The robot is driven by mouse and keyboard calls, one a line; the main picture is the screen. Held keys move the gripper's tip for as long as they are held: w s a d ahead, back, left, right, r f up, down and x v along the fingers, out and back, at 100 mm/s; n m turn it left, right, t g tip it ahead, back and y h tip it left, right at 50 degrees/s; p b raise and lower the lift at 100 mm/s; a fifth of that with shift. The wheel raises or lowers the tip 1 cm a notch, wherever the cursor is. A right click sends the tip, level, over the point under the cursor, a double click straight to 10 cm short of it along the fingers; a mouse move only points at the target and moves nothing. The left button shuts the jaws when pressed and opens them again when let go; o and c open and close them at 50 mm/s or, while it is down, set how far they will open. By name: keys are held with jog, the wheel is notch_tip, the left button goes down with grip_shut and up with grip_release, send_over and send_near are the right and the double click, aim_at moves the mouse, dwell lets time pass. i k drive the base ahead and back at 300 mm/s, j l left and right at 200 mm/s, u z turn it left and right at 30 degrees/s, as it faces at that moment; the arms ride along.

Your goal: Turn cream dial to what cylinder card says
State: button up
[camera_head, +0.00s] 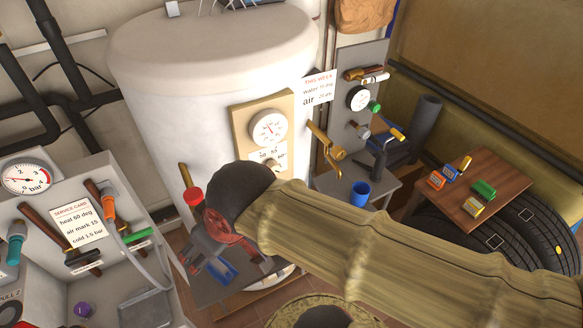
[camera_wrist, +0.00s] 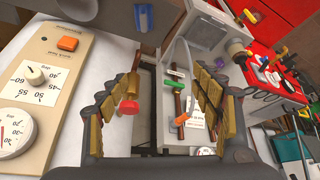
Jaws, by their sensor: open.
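The cream panel (camera_head: 237,117) is on the front of the white cylinder (camera_head: 150,90), with a round gauge (camera_head: 268,127) above a small cream dial (camera_head: 272,165). My arm partly covers the panel's lower end in the head view. The wrist view shows the cream dial (camera_wrist: 34,76) ringed by numbers; its exact setting is unclear. The card (camera_head: 319,88) at the cylinder's right edge reads "THIS WEEK", with water and air lines; the water figure is too small to read surely. My gripper (camera_wrist: 165,65) is open and empty, with the cream dial off to its left.
A red-knobbed valve (camera_head: 192,196) stands by the cylinder's left side. A service card (camera_head: 78,223) lies on the grey boiler cabinet (camera_head: 120,200) at left. A wall panel (camera_head: 366,60) with another gauge and a low table (camera_head: 384,181) with a blue cup (camera_head: 360,192) stand at right.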

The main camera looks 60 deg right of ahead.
aim_at(272, 165)
jog(key=z, duration=1.3)
